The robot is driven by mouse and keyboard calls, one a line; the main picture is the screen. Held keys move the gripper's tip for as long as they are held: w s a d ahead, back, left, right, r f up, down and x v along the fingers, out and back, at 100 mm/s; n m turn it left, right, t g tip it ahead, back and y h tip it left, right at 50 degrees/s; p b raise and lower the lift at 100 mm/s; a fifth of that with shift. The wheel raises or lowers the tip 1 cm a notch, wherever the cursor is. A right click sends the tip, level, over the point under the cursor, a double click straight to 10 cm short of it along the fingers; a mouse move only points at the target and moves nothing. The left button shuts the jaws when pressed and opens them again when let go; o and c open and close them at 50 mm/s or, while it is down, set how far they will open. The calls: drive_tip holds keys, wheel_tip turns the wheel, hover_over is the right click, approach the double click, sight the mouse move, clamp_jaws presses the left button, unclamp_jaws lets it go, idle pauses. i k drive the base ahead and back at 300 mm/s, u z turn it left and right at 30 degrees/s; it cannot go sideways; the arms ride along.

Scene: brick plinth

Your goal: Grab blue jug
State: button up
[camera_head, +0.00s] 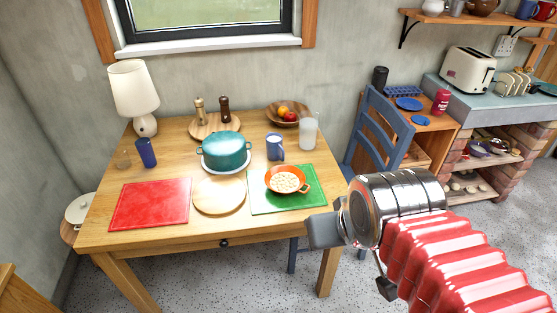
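The blue jug (275,148) stands upright on the wooden table, right of the teal pot and behind the orange pan. It looks blue with a paler part and a handle on its right side. My gripper (326,230) is in front of the table's right front corner in the picture, lower right of the jug and well apart from it. A grey block shows at its end, and the metal wrist hides much of it. I cannot tell whether it is open or shut, and no held thing shows.
Near the jug are a teal lidded pot (224,152), an orange pan (285,181) on a green mat (312,199), a frosted pitcher (309,131) and a fruit bowl (286,116). A blue cup (146,152) stands at the left. A blue chair (375,130) stands right of the table.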

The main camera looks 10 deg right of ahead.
sight(275, 152)
drive_tip(key=k, duration=0.2)
drive_tip(key=u, duration=0.45)
drive_tip(key=i, duration=1.35)
drive_tip(key=u, duration=0.05)
